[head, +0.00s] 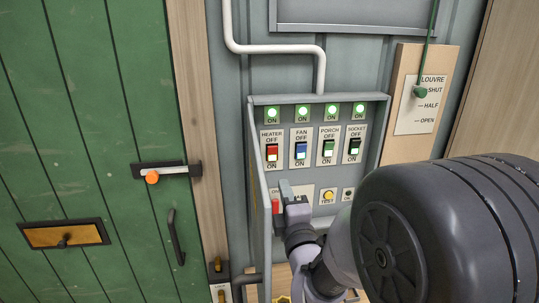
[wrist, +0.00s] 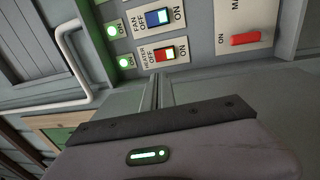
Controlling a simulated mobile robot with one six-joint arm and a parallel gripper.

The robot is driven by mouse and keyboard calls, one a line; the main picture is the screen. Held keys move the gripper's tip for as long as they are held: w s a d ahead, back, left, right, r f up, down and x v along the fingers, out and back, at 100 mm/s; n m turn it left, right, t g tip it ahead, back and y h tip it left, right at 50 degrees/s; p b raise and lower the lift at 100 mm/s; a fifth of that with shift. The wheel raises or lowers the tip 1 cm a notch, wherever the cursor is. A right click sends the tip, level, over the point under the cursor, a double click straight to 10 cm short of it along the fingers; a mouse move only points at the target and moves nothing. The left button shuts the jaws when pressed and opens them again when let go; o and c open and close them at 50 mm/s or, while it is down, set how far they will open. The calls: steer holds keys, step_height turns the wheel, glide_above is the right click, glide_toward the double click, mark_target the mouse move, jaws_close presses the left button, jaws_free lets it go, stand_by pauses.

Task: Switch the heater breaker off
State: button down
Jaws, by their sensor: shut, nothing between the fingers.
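The heater breaker (head: 272,152) is a red rocker at the left end of the breaker row in the open grey box (head: 320,98). OFF is printed above it and ON below. Its green lamp (head: 272,115) is lit over an ON label. The heater breaker also shows in the wrist view (wrist: 165,55), turned sideways, with a bright patch toward ON. My gripper (head: 285,188) is shut and empty, in front of the lower left of the box, below the heater breaker and apparently apart from it. It covers part of the lower panel.
Fan (head: 300,151), porch (head: 328,149) and socket (head: 354,147) breakers stand to the right, their lamps lit. A red main handle (wrist: 245,38) sits below the row. The box door (head: 258,200) stands open at left.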

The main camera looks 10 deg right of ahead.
mark_target(273, 151)
steer(key=w, duration=0.4)
steer(key=w+r+p, duration=0.1)
steer(key=w, duration=0.4)
steer(key=w+p, duration=0.1)
steer(key=w, duration=0.4)
steer(key=shift+r, duration=0.35)
steer(key=shift+r+b, duration=0.15)
steer(key=shift+b, duration=0.25)
